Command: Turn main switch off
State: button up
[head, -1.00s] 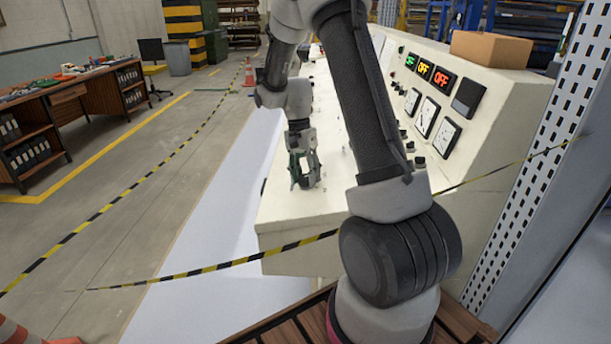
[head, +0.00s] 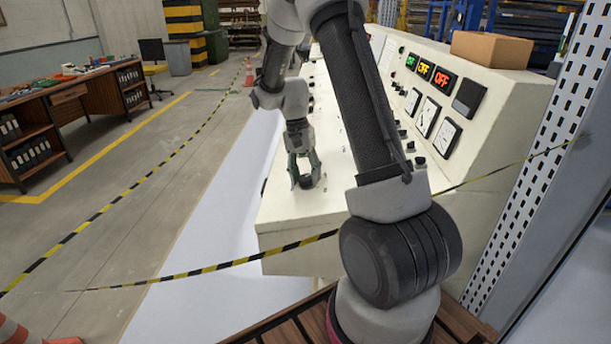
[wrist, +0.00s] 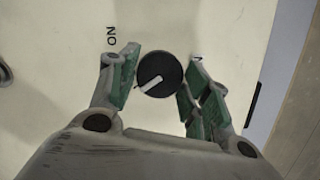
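The main switch is a round black knob (wrist: 168,66) with a white pointer mark, on the pale console top in the wrist view. The mark slants from the knob's middle toward the lower left. An "ON" label (wrist: 111,36), turned sideways, is printed to its upper left. Another marking at its upper right is mostly hidden by a finger. My gripper (wrist: 160,80) has its green-padded fingers on either side of the knob, very close to it. They look open around it; firm contact is not visible. In the head view my gripper (head: 306,178) is low at the console top.
The cream console (head: 300,215) has a sloped panel with gauges (head: 427,117) and a lit red OFF display (head: 444,80). A cardboard box (head: 490,49) sits on top. Striped tape (head: 215,267) crosses in front. A perforated metal post (head: 535,160) stands at right.

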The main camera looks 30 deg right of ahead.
jog(key=shift+o, duration=1.2)
jog(key=shift+r, duration=0.1)
jog(key=v, duration=1.1)
jog(key=shift+r, duration=0.4)
jog(key=shift+w, duration=0.1)
